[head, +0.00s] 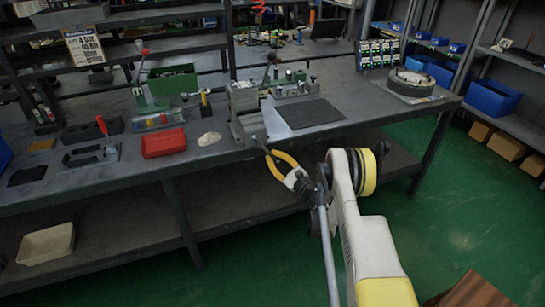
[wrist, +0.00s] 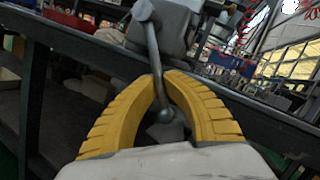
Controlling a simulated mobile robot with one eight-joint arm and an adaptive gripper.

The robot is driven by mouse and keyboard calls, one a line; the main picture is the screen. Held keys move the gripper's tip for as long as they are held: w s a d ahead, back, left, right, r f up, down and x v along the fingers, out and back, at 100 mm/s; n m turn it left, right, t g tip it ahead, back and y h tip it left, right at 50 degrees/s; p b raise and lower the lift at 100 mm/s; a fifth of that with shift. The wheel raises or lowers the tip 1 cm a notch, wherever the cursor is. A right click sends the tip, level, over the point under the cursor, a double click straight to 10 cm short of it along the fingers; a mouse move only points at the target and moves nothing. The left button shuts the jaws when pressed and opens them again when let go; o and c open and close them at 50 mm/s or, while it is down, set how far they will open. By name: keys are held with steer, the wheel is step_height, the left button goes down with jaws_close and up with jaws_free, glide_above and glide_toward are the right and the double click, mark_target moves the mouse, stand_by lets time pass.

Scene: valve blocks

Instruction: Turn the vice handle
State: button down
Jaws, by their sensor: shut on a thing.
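The grey vice (head: 243,103) is mounted at the front edge of the workbench in the head view. Its body also shows at the top of the wrist view (wrist: 178,22). The vice handle (wrist: 154,50) is a thin metal bar with a ball end, hanging down at a slight tilt. My gripper (head: 270,154) is in front of the bench edge, just below the vice. In the wrist view its yellow ribbed fingers (wrist: 163,77) are shut around the handle, and the ball end lies between them. The handle is small and partly hidden by the fingers in the head view.
The workbench (head: 370,115) carries a red bin (head: 164,143), a dark mat (head: 310,113) and a round fixture (head: 411,80). A lower shelf (head: 240,190) runs beneath it. Green floor is open to the right. Blue bins (head: 492,97) stand on shelving there.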

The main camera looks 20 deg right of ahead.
steer(key=shift+a, duration=0.1)
steer(key=c, duration=1.5)
jaws_free()
